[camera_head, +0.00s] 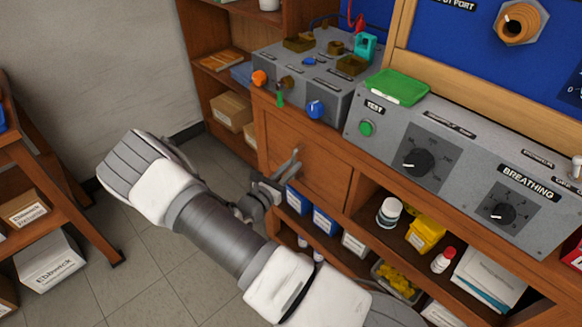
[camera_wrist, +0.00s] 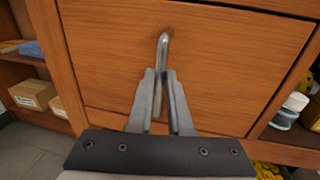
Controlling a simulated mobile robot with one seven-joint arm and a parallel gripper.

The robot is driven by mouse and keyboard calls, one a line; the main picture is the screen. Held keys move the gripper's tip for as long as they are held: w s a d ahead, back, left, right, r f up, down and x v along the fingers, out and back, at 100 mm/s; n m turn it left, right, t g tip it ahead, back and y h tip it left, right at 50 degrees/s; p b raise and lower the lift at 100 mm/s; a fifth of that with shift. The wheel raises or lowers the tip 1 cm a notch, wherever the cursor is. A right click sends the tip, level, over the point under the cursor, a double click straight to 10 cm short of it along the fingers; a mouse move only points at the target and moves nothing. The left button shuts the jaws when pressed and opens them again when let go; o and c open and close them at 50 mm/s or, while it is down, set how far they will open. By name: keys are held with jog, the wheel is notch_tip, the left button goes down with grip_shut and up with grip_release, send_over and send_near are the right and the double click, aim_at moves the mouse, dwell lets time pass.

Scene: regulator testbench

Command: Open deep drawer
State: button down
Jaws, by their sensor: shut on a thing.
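The deep drawer (camera_head: 312,172) is a plain wooden front in the bench's left part, below the grey panels. Its front fills most of the wrist view (camera_wrist: 240,65), with a metal bar handle (camera_wrist: 164,42) standing upright in the middle. The drawer front appears about flush with the bench frame.
A shelf with cardboard boxes (camera_head: 232,110) stands behind on the left. Another wooden rack (camera_head: 55,170) is at far left. The tiled floor between is clear.

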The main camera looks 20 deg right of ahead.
dwell(0.7)
jog(key=w+a+v, duration=0.2)
jog(key=v, duration=1.5)
jog(key=w+a+v, duration=0.1)
jog(key=w+v, duration=0.2)
jog(key=v, duration=1.4)
jog(key=shift+w+a+b, duration=0.25)
jog(key=shift+a+b, duration=0.2)
jog(key=shift+a, duration=0.05)
jog(key=c, duration=0.8)
grip_release()
jog(key=shift+c, duration=0.2)
jog(key=v, duration=1.7)
jog(key=shift+a+p, duration=0.25)
jog(key=shift+p, duration=0.15)
jog(key=shift+r, duration=0.1)
